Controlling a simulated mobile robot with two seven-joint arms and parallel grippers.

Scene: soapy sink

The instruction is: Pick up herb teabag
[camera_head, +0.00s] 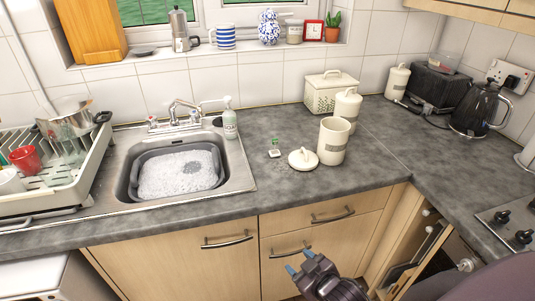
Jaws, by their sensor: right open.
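A small white teabag with a green tag (274,149) lies flat on the grey worktop, just left of a cream lid and right of the sink. I take it to be the herb teabag; any print on it is too small to read. My right gripper (299,262) is at the bottom of the view, in front of the cupboard doors and below the worktop edge. Its two blue-tipped fingers are apart with nothing between them. It is well away from the teabag. My left gripper is not in view.
An open cream canister (333,140) stands right of its loose lid (302,159). A lidded canister (347,104) and bread bin (326,93) stand behind. The sink (180,174) holds a foamy basin. The worktop front edge and cupboard handles lie near my right gripper.

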